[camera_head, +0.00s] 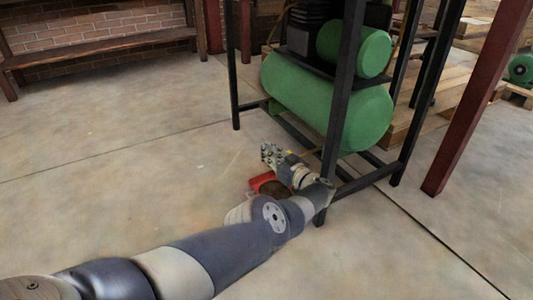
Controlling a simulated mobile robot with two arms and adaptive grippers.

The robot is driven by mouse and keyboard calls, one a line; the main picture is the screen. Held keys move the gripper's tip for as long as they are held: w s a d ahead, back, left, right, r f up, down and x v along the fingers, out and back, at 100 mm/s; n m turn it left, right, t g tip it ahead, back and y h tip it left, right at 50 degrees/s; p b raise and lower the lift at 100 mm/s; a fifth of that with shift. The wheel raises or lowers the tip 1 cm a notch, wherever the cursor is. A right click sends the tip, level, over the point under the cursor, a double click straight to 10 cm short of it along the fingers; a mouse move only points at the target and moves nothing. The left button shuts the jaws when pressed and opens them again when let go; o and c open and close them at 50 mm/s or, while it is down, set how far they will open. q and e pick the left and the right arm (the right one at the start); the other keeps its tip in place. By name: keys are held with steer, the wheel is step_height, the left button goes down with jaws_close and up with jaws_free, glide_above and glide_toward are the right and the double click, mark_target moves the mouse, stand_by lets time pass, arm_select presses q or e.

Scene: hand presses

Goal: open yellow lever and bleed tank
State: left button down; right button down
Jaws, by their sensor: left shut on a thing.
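The green tank (325,105) lies on its side inside a black metal frame. My left arm reaches in from the lower left to the frame's near corner, below the tank. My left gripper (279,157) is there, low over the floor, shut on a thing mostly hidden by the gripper. A small yellow patch, apparently the yellow lever (291,154), shows right at the gripper. A thin yellowish line runs from there toward the tank's underside. Whether the lever is turned cannot be told. My right gripper is out of view.
A red container (262,182) stands on the floor just below my gripper, partly hidden by my arm. Black frame posts (345,85) stand close to my wrist. A red post (470,110) and pallets (410,115) are at the right. Floor on the left is clear.

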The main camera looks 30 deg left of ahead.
arm_select(q)
steer(key=shift+d+f, duration=0.1)
steer(key=shift+d, duration=0.25)
steer(key=c, duration=1.6)
jaws_free()
steer(key=shift+c, duration=0.2)
steer(key=shift+a, duration=0.25)
